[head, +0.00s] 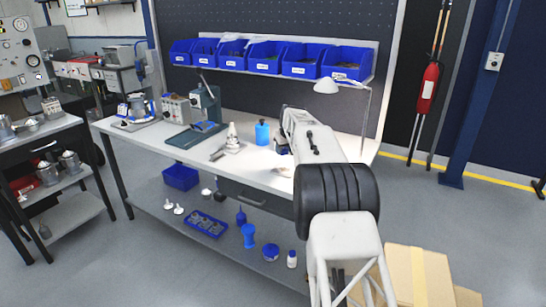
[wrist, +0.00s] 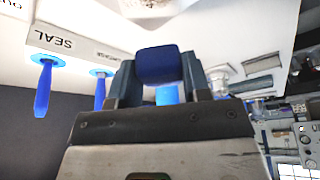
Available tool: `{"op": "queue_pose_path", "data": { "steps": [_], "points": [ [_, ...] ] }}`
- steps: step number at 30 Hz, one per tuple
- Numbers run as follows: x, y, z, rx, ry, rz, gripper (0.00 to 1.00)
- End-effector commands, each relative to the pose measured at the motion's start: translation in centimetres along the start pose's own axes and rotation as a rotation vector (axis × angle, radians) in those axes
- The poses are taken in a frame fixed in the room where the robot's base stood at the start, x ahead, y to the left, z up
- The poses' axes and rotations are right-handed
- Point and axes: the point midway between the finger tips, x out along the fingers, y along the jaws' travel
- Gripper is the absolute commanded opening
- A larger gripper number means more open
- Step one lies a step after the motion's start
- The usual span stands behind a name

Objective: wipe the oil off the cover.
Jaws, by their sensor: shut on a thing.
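My gripper (wrist: 160,78) shows in the wrist view with its two dark fingers shut on a small blue block (wrist: 158,65), which could be a wiping pad. No oil can be made out in either view.
The white workbench (head: 170,150) carries a blue bottle (head: 262,133), a white stepped stack (head: 232,140) and a green press (head: 205,110). Blue bins (head: 265,60) line the shelf behind.

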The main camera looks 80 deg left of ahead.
Motion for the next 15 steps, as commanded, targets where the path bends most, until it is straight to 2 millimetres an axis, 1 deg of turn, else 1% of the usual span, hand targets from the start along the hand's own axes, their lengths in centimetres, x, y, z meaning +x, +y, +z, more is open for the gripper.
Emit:
{"op": "queue_pose_path", "data": {
  "steps": [1, 3, 6, 10, 15],
  "points": [
    [0.0, 0.9, -0.2, 0.029, 0.003, 0.012, 0.25],
    [-0.1, 1.9, -0.5, 0.067, 0.007, 0.028, 0.25],
    [-0.3, 2.9, -0.8, 0.111, 0.012, 0.045, 0.25],
    [-0.5, 3.7, -0.9, 0.142, 0.016, 0.058, 0.25],
    [-0.5, 3.9, -1.0, 0.153, 0.017, 0.061, 0.25]
  ]
}}
